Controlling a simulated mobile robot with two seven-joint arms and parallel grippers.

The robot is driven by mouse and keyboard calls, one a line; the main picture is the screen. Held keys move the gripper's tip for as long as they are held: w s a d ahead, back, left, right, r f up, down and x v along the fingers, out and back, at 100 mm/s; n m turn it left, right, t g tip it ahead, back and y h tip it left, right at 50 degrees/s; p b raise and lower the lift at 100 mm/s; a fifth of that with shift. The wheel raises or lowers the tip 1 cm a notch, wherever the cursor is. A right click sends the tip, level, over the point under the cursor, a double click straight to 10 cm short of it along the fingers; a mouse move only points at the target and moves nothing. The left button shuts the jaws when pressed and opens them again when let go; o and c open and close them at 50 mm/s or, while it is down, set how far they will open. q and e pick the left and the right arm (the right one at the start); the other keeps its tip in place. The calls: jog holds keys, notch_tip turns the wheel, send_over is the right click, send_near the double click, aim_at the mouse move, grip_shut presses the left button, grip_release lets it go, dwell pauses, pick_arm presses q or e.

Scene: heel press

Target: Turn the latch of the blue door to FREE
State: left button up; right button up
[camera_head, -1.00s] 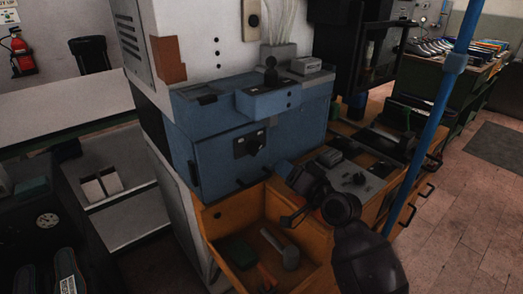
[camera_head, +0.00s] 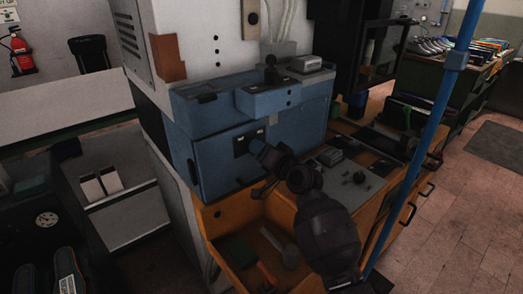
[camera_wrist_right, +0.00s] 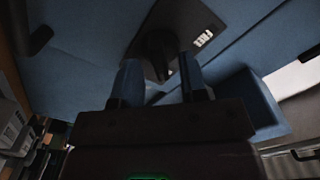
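The blue door (camera_head: 210,165) is shut on the front of the blue machine. Its black latch plate (camera_head: 240,147) is partly covered by my right gripper (camera_head: 259,148) in the head view. In the right wrist view, the dark latch knob (camera_wrist_right: 157,50) stands on its plate, with a small white label (camera_wrist_right: 203,39) beside it. My right gripper (camera_wrist_right: 160,76) is open, its two blue fingers on either side of the knob's near end in the picture. I cannot tell whether they touch it, nor read the label. My left gripper is not in view.
An orange open bin (camera_head: 213,222) with tools sits below the door. A grey control panel (camera_head: 350,180) lies right of my arm. A blue upright pole (camera_head: 432,135) stands at the right. A blue ledge (camera_head: 290,97) with a dark knob juts out above the door.

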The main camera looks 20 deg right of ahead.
grip_shut()
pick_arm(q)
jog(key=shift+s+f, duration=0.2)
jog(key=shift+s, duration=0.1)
pick_arm(e)
jog(key=shift+n, duration=0.3)
pick_arm(q)
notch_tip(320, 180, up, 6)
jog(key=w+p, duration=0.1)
jog(key=p, duration=0.3)
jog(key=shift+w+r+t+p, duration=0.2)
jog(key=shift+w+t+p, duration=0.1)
jog(key=shift+p, duration=0.1)
pick_arm(e)
jog(key=n, duration=1.7)
jog(key=shift+s+a, duration=0.15)
jog(key=shift+a, duration=0.2)
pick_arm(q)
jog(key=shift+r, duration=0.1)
pick_arm(e)
jog(key=shift+n, duration=0.3)
